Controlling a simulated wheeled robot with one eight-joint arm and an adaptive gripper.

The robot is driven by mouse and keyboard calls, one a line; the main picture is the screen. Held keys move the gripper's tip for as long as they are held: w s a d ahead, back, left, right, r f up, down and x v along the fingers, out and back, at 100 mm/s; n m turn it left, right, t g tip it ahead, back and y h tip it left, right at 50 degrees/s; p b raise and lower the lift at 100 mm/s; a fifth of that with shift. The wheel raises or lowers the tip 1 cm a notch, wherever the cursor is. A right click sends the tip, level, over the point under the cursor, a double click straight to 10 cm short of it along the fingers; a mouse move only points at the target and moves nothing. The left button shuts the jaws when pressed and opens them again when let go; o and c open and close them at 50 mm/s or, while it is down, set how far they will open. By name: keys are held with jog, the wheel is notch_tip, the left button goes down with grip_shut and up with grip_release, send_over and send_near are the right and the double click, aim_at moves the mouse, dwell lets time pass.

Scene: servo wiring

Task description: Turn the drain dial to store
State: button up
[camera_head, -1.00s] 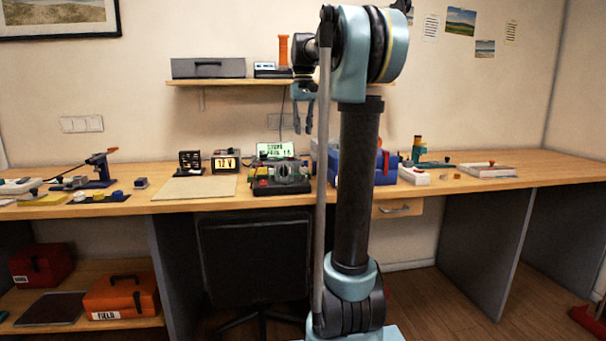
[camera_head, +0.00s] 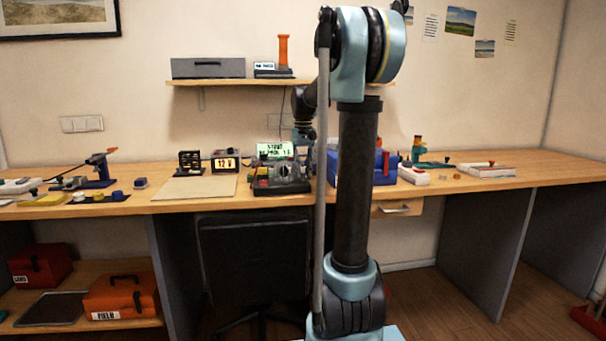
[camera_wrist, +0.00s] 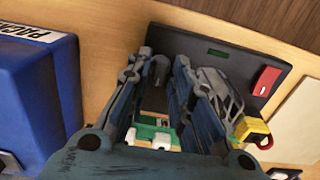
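The black tester unit (camera_head: 283,187) stands on the bench with a lit green display (camera_head: 275,150), whose small text I cannot read surely. In the wrist view its dark panel (camera_wrist: 222,50) carries a small green light and a red switch (camera_wrist: 266,80). A grey ribbed part (camera_wrist: 218,90) sits beside the right finger. My gripper (camera_wrist: 163,62) points down over the unit, its two fingers apart. A dark, rounded part shows between the fingertips; I cannot tell whether it is the drain dial or whether they touch it. In the head view my gripper (camera_head: 303,145) is partly hidden at the unit's right side.
A blue box (camera_wrist: 38,95) marked PACK stands close to the left of my gripper. A yellow block (camera_wrist: 250,128) is at the unit's edge. A 12 V display box (camera_head: 225,162) and a bare mat (camera_head: 195,188) lie left of the unit. A shelf (camera_head: 230,82) hangs above.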

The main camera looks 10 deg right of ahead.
jog(key=shift+f, duration=0.5)
grip_shut()
jog(key=shift+n, duration=0.3)
jog(key=n, duration=0.5)
jog(key=shift+d, duration=0.1)
jog(key=n, duration=0.6)
jog(key=shift+w+d, duration=0.1)
jog(key=shift+n, duration=0.4)
